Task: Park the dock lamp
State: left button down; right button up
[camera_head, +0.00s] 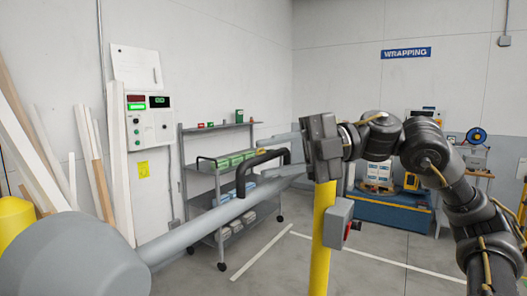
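The dock lamp's large grey round head (75,258) fills the lower left of the head view, close to the camera. Its grey arm (195,238) runs up and right toward the yellow post (321,240); its far end is hard to make out behind my gripper. A black bent handle (243,178) stands up from the lamp arm. My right gripper (264,162) reaches in from the right, pointing left. Its pale fingers look spread, one above and one below the handle's top bar. I cannot tell whether they touch it. My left gripper is out of view.
A grey box with a red button (338,222) is on the post. A shelf cart (222,190) stands behind the lamp arm. A control panel (148,122) hangs on the left wall, beside leaning planks (96,165). A blue platform (393,213) is behind my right arm.

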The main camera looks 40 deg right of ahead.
jog(key=shift+x, duration=1)
grip_shut()
